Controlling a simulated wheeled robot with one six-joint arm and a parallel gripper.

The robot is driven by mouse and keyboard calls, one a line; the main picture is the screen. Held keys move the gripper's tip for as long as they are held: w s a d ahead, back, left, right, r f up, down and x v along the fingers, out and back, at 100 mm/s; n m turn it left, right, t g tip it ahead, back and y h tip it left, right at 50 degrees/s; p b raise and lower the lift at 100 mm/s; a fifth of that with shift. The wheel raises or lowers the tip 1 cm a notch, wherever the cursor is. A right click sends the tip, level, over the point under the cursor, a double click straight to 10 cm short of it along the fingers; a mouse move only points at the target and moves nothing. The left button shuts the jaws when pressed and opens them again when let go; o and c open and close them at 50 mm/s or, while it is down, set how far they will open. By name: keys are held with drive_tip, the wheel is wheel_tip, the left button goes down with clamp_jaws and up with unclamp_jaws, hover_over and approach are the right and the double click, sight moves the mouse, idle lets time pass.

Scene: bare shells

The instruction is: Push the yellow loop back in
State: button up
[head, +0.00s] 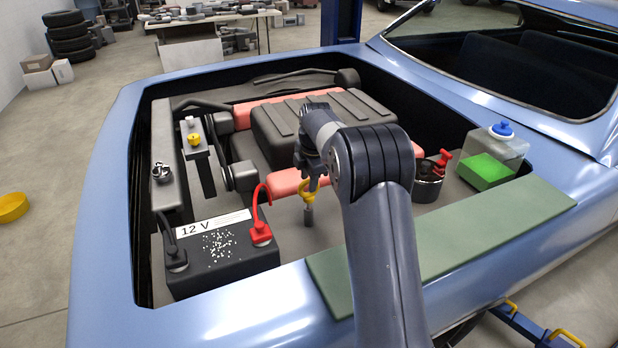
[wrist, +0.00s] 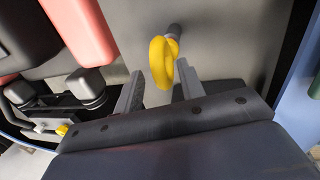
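The yellow loop (head: 308,188) stands upright on top of a short dark grey tube (head: 308,215) in the engine bay, right of the battery. In the wrist view the loop (wrist: 160,62) is just ahead of my fingertips, its near end between them. My gripper (wrist: 160,84) is open, with a finger on each side and a gap to the loop on both sides. In the head view my gripper (head: 311,178) points down just over the loop, and my arm covers part of the bay beyond it. How deep the loop sits cannot be told.
The black 12 V battery (head: 215,252) with a red cable (head: 262,207) is left of the loop. The engine block (head: 320,125) lies behind it. A green mat (head: 470,230) covers the front fender edge. A reservoir with a blue cap (head: 502,130) stands right.

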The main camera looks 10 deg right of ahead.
sight(309, 194)
drive_tip(key=shift+c, duration=0.2)
clamp_jaws()
drive_tip(key=shift+f, duration=0.1)
drive_tip(key=shift+f+b, duration=0.75)
drive_tip(key=shift+f, duration=1)
drive_tip(key=shift+s, duration=0.1)
drive_tip(key=shift+c, duration=1)
unclamp_jaws()
drive_tip(key=shift+o, duration=1.2)
